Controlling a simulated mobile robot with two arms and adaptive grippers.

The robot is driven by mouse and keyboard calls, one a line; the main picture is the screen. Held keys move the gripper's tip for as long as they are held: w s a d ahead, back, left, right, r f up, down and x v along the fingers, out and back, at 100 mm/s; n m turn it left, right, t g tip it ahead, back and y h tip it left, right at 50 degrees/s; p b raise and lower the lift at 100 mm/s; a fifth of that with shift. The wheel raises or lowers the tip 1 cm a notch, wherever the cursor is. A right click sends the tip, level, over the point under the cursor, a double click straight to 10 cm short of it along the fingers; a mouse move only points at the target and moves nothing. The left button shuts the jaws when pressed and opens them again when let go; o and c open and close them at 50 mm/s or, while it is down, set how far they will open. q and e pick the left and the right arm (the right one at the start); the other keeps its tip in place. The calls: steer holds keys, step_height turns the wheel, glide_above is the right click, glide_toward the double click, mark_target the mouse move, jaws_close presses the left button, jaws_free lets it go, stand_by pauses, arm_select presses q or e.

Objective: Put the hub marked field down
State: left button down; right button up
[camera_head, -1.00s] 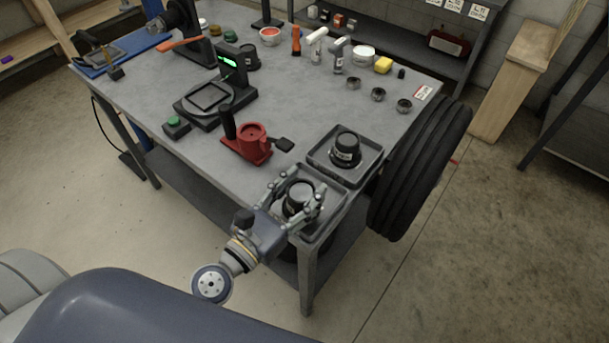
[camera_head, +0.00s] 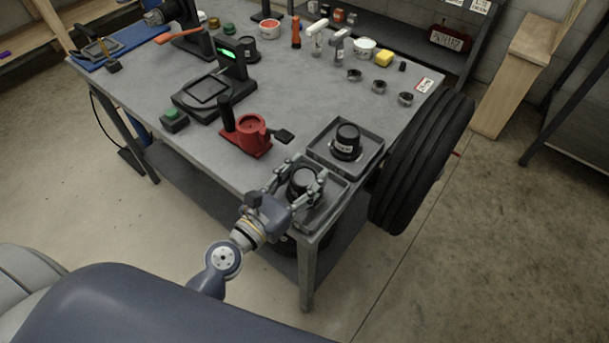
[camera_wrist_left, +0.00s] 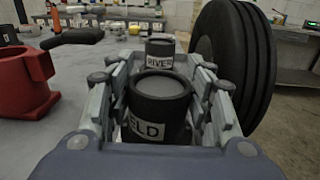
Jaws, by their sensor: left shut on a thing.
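The hub marked field (camera_wrist_left: 158,100) is a black cylinder with a grey top and a white label reading "ELD" in the left wrist view. My left gripper (camera_head: 298,181) is shut on it, with a finger on each side. In the head view the hub (camera_head: 303,179) is over the near grey tray (camera_head: 327,214); I cannot tell whether it touches the tray floor. A second black hub (camera_head: 346,142), labelled "RIVER" in the wrist view (camera_wrist_left: 160,50), stands upright in the far grey tray (camera_head: 375,150). My right gripper is not in view.
A red fixture (camera_head: 250,132) with a black handle stands left of the trays. A black device with a green display (camera_head: 224,75) is farther back. Several small rings (camera_head: 379,87) lie at the right. A large tyre (camera_head: 425,165) stands against the table's right edge.

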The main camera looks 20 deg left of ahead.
mark_target(295, 187)
arm_select(q)
steer(key=c, duration=0.7)
jaws_free()
steer(key=shift+f, duration=0.1)
steer(key=shift+c, duration=0.2)
steer(key=shift+s, duration=0.15)
steer(key=b+v, duration=0.3)
steer(key=v, duration=0.3)
steer(key=shift+s, duration=0.1)
steer(key=shift+s+a+b, duration=0.2)
steer(key=shift+s+b, duration=0.2)
steer(key=shift+s, duration=0.1)
